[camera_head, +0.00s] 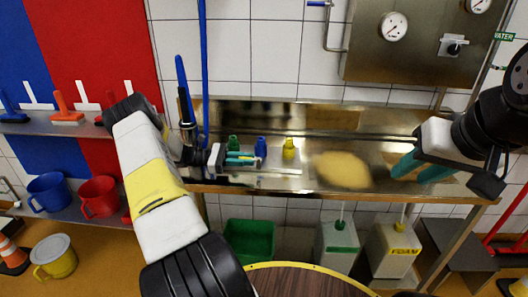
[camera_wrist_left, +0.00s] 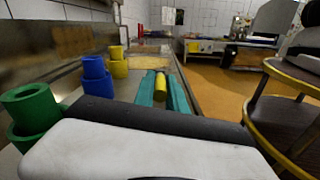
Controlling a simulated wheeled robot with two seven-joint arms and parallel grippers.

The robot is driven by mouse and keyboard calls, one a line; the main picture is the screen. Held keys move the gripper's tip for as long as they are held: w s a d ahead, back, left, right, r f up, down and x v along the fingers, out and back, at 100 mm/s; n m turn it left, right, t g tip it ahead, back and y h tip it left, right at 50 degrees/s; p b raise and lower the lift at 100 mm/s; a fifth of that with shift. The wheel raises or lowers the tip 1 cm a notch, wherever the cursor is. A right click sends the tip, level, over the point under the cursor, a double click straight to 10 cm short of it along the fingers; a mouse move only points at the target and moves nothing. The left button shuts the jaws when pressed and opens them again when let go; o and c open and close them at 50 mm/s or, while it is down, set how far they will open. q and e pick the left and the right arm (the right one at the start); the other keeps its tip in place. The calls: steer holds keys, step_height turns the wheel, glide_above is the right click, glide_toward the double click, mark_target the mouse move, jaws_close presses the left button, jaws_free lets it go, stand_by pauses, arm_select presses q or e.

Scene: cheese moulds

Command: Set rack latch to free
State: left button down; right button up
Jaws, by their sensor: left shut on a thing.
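My left gripper (camera_head: 242,157) is low over the steel counter, its teal fingers pointing right. In the left wrist view its fingers (camera_wrist_left: 162,94) are shut on a small yellow cylinder (camera_wrist_left: 160,88). I cannot tell whether this cylinder is the handle of the rack latch, and no latch position can be read. My right gripper (camera_head: 421,168) is over the right end of the counter, with its teal fingers apart and nothing seen between them.
Green (camera_head: 234,143), blue (camera_head: 261,147) and yellow (camera_head: 289,149) moulds stand behind my left gripper. A pale yellow slab (camera_head: 342,170) lies between the grippers on the steel counter (camera_head: 300,127). A round table (camera_head: 300,282) is in front. A green bin (camera_head: 249,240) is below.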

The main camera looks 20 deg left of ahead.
arm_select(q)
steer(key=shift+s+a+r+g, duration=0.2)
steer(key=shift+a+r+g, duration=0.1)
steer(key=shift+a, duration=0.15)
steer(key=shift+a+f, duration=0.1)
steer(key=shift+f, duration=0.05)
steer(key=c, duration=1.4)
jaws_free()
steer(key=shift+w, duration=0.1)
steer(key=shift+o, duration=0.2)
steer(key=a, duration=0.3)
steer(key=s+a, duration=0.1)
steer(key=a, duration=0.3)
steer(key=shift+s+a, duration=0.2)
steer(key=shift+a, duration=0.1)
steer(key=shift+s, duration=0.1)
